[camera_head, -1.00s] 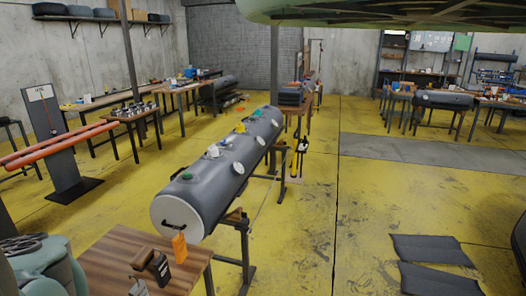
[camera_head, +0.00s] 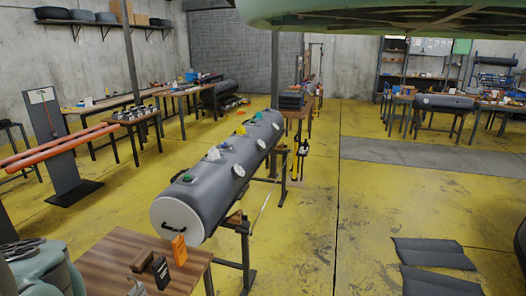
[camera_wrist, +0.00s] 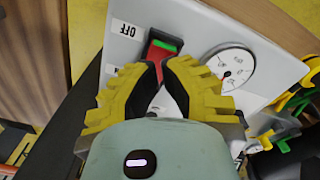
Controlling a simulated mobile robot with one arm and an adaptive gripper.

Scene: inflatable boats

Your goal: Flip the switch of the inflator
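The inflator (camera_wrist: 192,36) fills the upper middle of the wrist view as a pale grey panel. It has a dark-framed rocker switch (camera_wrist: 165,46) with a green strip and red below, an OFF label (camera_wrist: 125,29) to its left and a round white gauge (camera_wrist: 231,68) to its right. My gripper (camera_wrist: 160,68), with yellow fingers and black pads, has its tips together at the lower end of the switch. The tips cover part of the switch; contact is not clear. Nothing shows held between them. I cannot make out the inflator in the head view.
A wooden table (camera_head: 118,252) in the lower left of the head view bears small dark items and an orange one (camera_head: 179,248). A long grey inflatable tube (camera_head: 222,172) lies on stands behind it. The yellow floor (camera_head: 310,230) to the right is largely clear.

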